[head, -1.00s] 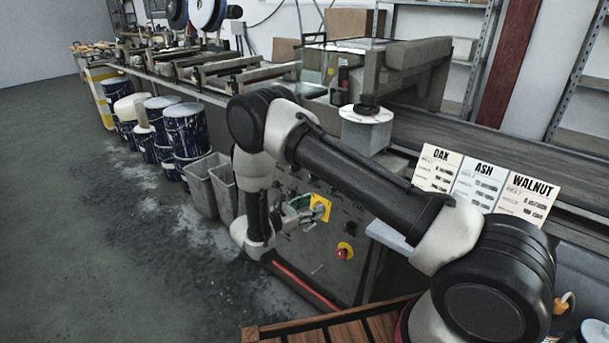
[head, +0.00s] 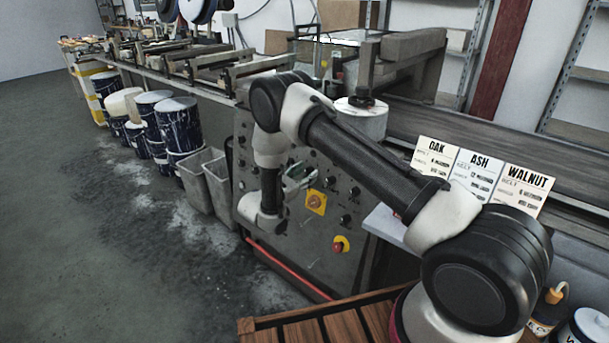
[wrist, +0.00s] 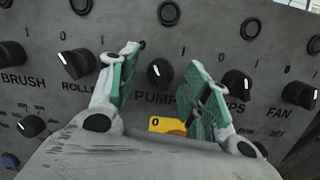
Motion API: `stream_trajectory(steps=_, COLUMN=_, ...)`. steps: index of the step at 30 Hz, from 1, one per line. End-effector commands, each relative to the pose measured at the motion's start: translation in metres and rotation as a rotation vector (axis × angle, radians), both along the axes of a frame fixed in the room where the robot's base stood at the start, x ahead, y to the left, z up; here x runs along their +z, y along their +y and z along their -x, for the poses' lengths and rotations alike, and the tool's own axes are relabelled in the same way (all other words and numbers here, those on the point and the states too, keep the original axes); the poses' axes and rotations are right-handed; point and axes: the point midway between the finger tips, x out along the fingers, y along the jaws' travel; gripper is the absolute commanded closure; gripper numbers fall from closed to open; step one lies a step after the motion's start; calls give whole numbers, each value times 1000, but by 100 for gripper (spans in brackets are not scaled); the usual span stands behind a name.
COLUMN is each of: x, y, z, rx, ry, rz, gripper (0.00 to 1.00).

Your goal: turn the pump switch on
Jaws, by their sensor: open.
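The pump switch (wrist: 160,72) is a round black knob above the label "PUMP" on the grey control panel (head: 338,225). In the wrist view it shows between and beyond the two fingers of my gripper (wrist: 158,85), apart from both. My gripper is open and empty, with green pads facing each other. In the head view my gripper (head: 300,175) is in front of the panel's upper part, and my arm hides some of the knobs. The pump knob's exact pointer direction is hard to tell.
Other black knobs flank it: roller (wrist: 77,63) at left, one at right (wrist: 237,84), and fan (wrist: 299,94). A yellow-plated switch (head: 316,202) and a red stop button (head: 340,244) sit lower. Grey bins (head: 205,180) stand left of the panel.

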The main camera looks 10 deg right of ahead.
Motion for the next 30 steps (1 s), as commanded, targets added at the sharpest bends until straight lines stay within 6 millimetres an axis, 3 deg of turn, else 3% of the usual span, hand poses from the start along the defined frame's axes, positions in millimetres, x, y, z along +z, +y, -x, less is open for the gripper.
stream_trajectory(steps=6, x=0, y=0, z=0, rx=0, ry=0, rz=0, gripper=54)
stream_trajectory(steps=12, x=0, y=0, z=0, rx=-1, ry=1, rz=-1, gripper=90)
stream_trajectory(steps=14, x=0, y=0, z=0, rx=-1, ry=1, rz=-1, gripper=98)
stream_trajectory(steps=30, x=-1, y=1, z=0, rx=-26, ry=-115, rz=-85, gripper=98)
